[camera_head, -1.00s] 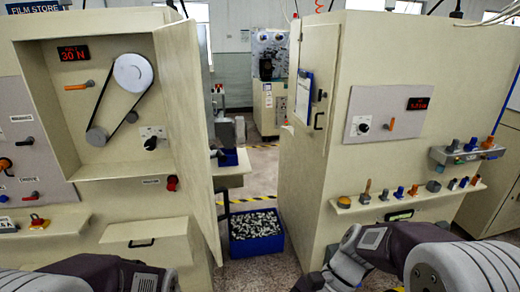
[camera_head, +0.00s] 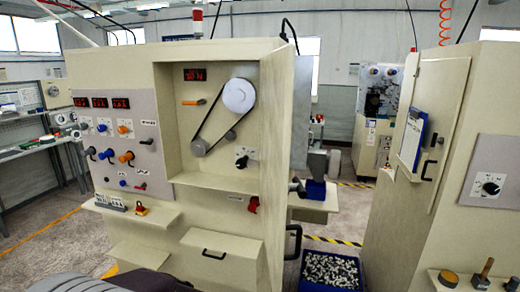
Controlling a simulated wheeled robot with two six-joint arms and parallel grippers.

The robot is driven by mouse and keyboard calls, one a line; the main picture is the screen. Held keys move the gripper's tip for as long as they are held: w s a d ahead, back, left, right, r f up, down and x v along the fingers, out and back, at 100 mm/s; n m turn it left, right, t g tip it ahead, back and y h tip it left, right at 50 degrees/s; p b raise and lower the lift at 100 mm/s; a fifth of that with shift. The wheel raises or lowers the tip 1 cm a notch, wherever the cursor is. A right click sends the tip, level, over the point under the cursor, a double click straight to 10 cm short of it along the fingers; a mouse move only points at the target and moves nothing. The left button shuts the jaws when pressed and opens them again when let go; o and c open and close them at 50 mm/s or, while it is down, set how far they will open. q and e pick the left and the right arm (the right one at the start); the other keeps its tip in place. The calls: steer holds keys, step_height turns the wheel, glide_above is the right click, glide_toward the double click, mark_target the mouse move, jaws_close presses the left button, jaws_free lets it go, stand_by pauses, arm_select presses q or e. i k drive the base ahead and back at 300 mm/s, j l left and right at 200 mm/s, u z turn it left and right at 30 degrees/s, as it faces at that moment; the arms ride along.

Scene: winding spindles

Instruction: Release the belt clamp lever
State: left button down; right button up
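An orange-handled lever (camera_head: 193,102) sits on the back wall of an open recess in the beige cabinet, lying about level. I take it to be the belt clamp lever; I can read no label by it. A black belt (camera_head: 213,118) runs around a large white pulley (camera_head: 239,96) and a smaller grey pulley (camera_head: 198,147), right of and below the lever. Neither of my grippers is in view. Only a dark link of my arm shows at the bottom left, well below the recess.
A red display (camera_head: 195,74) is above the lever, and a black knob (camera_head: 241,162) is at the recess's lower right. A control panel (camera_head: 115,140) is to the left. A shelf (camera_head: 222,248) juts out below. A blue bin (camera_head: 330,270) stands on the floor at right.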

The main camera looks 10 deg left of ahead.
mark_target(190, 103)
steer(key=i+l+u, duration=0.15)
steer(key=l+u, duration=0.15)
steer(key=u, duration=0.15)
steer(key=i+l+u, duration=0.1)
steer(key=l+u, duration=0.4)
steer(key=j, duration=0.1)
